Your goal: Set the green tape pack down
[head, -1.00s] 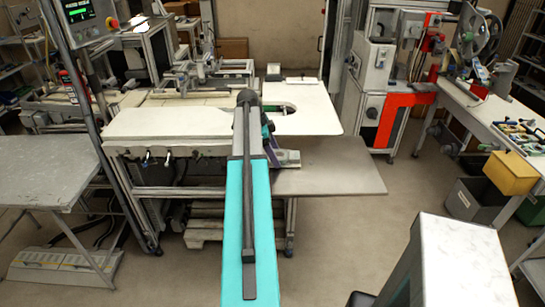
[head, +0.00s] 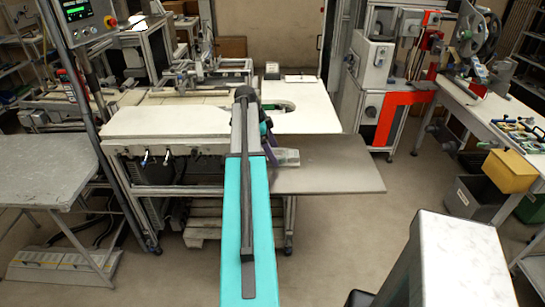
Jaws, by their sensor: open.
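My arm stretches forward over the work table, and its wrist end shows dark, teal and purple parts beside the table's front edge. My gripper (head: 278,154) is low at the right of the arm, over the grey lower shelf (head: 340,180). It is small and mostly hidden behind my own arm, and its jaws are open. A pale grey block-like shape shows beside the purple part; I cannot tell whether it is part of my gripper or a separate thing. I cannot make out the green tape pack in this view.
The white table top (head: 310,121) with a rounded cut-out lies just beyond my wrist. The right part of the lower shelf is bare. A grey table (head: 45,170) stands at left, and a bench with a yellow bin (head: 509,172) at right. A marble-topped block (head: 462,262) is near right.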

